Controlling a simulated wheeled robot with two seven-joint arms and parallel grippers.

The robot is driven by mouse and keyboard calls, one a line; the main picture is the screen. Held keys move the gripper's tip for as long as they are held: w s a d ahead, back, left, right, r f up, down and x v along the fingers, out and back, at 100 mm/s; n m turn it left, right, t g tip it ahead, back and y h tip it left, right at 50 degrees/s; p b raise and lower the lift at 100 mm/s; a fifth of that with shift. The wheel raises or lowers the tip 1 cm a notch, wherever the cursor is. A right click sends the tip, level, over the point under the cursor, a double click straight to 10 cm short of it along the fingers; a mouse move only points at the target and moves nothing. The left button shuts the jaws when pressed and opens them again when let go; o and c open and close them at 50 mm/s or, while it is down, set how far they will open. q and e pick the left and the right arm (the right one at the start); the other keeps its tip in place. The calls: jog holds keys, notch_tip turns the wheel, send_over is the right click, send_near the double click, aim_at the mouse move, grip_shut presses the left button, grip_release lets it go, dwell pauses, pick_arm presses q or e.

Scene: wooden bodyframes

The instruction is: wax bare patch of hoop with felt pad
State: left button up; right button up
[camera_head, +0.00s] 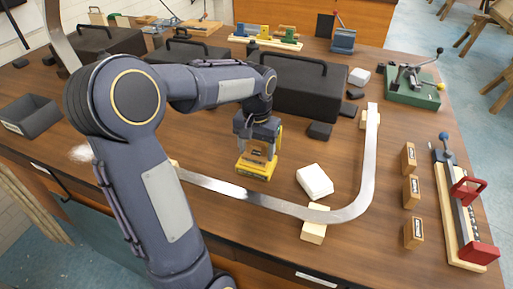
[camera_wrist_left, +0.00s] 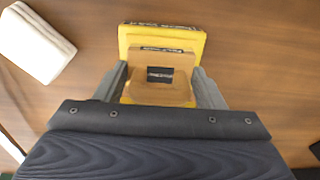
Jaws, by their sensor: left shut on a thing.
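My left gripper (camera_head: 257,140) is shut on a small labelled wooden block (camera_wrist_left: 160,75), its fingers on either side. A yellow, flat-sided piece (camera_head: 256,167) lies directly under the block; it also shows in the left wrist view (camera_wrist_left: 130,36). I cannot tell whether the two are joined, or whether the block is the felt pad. The hoop (camera_head: 366,165) is a shiny, pale curved band to the right of and in front of the gripper, apart from it. My right gripper is not in view.
Wooden supports (camera_head: 313,233) sit under the hoop. Several labelled wooden blocks (camera_head: 411,191) and a red-handled clamp fixture (camera_head: 463,205) stand at the right. Black cases (camera_head: 300,85) stand behind the gripper. A dark open bin (camera_head: 31,117) is at the left.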

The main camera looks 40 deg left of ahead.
aim_at(256, 141)
pick_arm(q)
jog(key=shift+r+p, duration=3.05)
jog(key=shift+r, duration=0.45)
